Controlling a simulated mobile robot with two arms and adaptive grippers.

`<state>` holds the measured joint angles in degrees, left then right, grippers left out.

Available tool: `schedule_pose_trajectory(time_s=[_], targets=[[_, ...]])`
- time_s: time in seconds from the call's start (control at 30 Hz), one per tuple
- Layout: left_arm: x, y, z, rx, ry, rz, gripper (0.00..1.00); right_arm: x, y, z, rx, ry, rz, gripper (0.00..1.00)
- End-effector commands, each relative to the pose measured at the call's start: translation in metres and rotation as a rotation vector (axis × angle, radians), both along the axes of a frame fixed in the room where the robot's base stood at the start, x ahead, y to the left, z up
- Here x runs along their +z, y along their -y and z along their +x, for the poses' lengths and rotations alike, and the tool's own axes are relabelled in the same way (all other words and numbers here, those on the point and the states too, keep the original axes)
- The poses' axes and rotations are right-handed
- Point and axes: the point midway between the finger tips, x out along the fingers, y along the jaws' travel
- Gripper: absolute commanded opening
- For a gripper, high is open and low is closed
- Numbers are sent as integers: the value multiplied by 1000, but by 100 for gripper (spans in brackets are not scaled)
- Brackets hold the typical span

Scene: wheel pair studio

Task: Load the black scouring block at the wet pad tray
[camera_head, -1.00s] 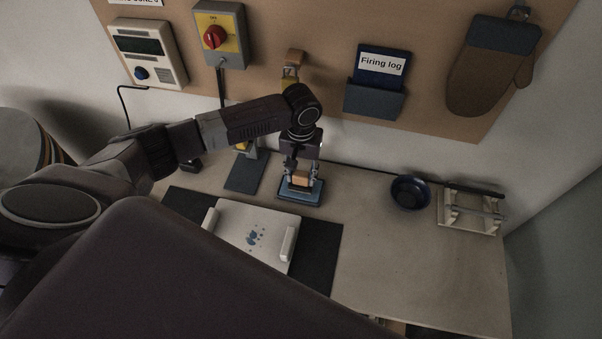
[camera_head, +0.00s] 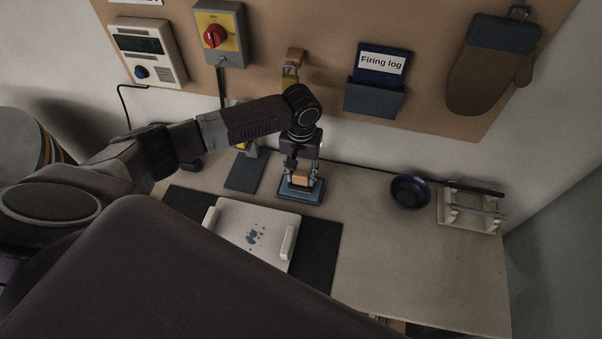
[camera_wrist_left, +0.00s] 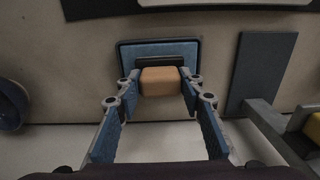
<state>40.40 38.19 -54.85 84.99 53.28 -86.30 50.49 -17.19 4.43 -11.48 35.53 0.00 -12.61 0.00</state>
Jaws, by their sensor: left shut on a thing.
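The wet pad tray (camera_head: 312,197) is a shallow blue tray with a dark rim on the table behind the white board; it also shows in the left wrist view (camera_wrist_left: 133,53). My left gripper (camera_head: 301,178) is over the tray, shut on a tan block-shaped handle (camera_wrist_left: 160,81). A black piece, the scouring block (camera_wrist_left: 158,61), shows at this handle, down at the tray surface. I cannot tell whether it touches the pad. My right gripper is not in view.
A white board (camera_head: 262,222) with a blue print lies on a dark mat (camera_head: 322,246) in front. A dark blue bowl (camera_head: 411,192) and a light rack (camera_head: 466,212) stand to the right. A grey-based stand (camera_head: 246,172) is left of the tray. The right front table is clear.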

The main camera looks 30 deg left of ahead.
Motion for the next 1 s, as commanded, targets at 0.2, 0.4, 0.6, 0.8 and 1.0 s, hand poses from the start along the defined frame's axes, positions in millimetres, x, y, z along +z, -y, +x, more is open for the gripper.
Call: schedule_pose_trajectory(time_s=[0.2, 0.4, 0.6, 0.8, 1.0], targets=[[0, 0, 0, 0, 0, -1, 16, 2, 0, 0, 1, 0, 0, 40], [0, 0, 0, 0, 1, -1, 16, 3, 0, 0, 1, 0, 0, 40], [0, 0, 0, 0, 1, -1, 16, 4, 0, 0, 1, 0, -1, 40], [-1, 0, 0, 0, 0, -1, 16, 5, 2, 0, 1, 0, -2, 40], [-1, 1, 0, 0, 0, -1, 16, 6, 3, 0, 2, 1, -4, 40]])
